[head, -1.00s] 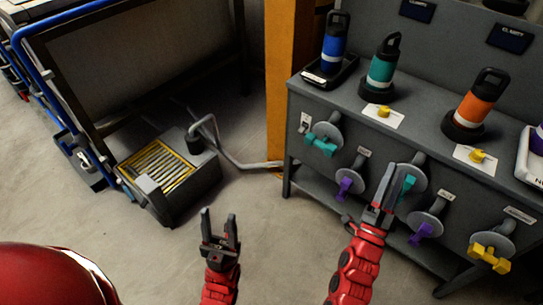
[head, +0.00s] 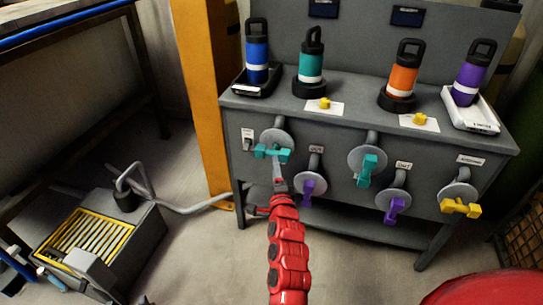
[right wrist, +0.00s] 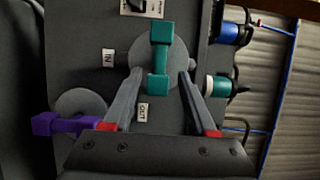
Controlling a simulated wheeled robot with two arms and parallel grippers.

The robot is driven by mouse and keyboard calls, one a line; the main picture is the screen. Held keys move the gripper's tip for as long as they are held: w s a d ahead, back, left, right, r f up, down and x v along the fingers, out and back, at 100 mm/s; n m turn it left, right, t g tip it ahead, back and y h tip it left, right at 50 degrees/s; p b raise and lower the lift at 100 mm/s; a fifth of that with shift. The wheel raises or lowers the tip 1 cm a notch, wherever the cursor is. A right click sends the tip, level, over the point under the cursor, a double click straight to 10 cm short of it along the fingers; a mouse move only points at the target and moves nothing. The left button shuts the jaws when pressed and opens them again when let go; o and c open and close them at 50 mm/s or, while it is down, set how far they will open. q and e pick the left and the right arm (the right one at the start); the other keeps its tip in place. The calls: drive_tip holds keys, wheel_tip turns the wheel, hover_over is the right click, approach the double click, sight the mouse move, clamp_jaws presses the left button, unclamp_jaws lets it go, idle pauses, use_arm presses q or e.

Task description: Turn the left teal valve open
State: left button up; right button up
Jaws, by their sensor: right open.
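The left teal valve (head: 272,153) is on the bench's front panel, at the upper left of the valve row; its bar handle lies roughly level in the head view. In the right wrist view the teal handle (right wrist: 159,57) runs up and down on its grey disc. My right gripper (head: 278,175) is open just in front of it. In the wrist view its two fingers (right wrist: 160,76) stand on either side of the handle's lower end, with gaps; I see no grip. Only a small dark bit, perhaps my left gripper (head: 144,300), shows at the bottom edge.
Close by are a purple valve (head: 313,187), a second teal valve (head: 367,169), another purple valve (head: 396,208) and a yellow valve (head: 460,208). Bottles stand on the bench top (head: 350,88). An orange post (head: 205,100) rises left of the bench.

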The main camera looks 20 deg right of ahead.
sight(273, 154)
drive_tip(key=x, duration=0.7)
drive_tip(key=shift+f+b, duration=0.15)
drive_tip(key=shift+b, duration=0.25)
drive_tip(key=shift+w, duration=0.5)
clamp_jaws()
